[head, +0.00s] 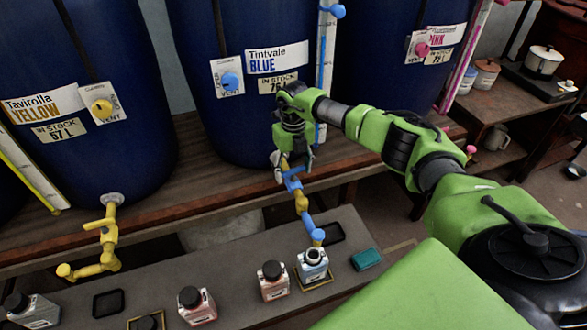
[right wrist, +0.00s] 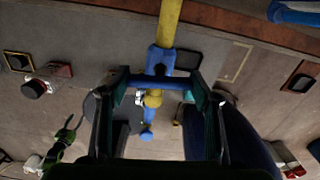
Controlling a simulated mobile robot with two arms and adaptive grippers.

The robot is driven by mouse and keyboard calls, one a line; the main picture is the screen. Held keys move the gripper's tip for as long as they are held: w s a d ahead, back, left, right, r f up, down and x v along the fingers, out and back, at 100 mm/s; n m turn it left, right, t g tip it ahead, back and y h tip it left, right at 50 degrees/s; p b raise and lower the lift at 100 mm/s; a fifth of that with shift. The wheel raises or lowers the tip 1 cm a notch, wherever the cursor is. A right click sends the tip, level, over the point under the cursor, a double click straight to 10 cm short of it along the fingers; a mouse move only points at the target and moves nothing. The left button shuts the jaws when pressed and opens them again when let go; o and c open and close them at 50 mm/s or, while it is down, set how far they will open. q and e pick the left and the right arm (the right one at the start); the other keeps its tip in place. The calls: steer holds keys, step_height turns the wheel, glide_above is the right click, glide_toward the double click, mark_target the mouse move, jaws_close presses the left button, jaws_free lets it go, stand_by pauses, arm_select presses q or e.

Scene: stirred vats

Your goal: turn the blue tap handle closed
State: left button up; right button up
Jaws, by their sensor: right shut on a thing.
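The blue vat's tap shows in the head view with a brass-yellow section (head: 301,201) and a blue spout end (head: 318,235). Its blue tap handle (head: 292,183) is partly hidden by my right gripper (head: 292,163). In the right wrist view the handle (right wrist: 158,82) is a blue bar lying crosswise between the two fingers of my right gripper (right wrist: 157,95), which is shut on it. An uncapped bottle with a blue label (head: 312,268) stands below the spout. I cannot tell whether liquid runs. My left gripper is not in view.
The blue vat (head: 235,125) stands on a wooden shelf between the yellow vat (head: 85,150) and the pink vat (head: 385,60). A yellow tap (head: 108,240) is at left. Several bottles, a red one (head: 197,306) among them, and a teal block (head: 366,259) stand on the grey bench.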

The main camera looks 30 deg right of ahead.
mark_target(293, 169)
steer(key=shift+r+m, duration=0.1)
steer(key=shift+m, duration=0.4)
steer(key=shift+w, duration=0.1)
steer(key=o, duration=1.1)
step_height(293, 169, up, 12)
stand_by(0.4)
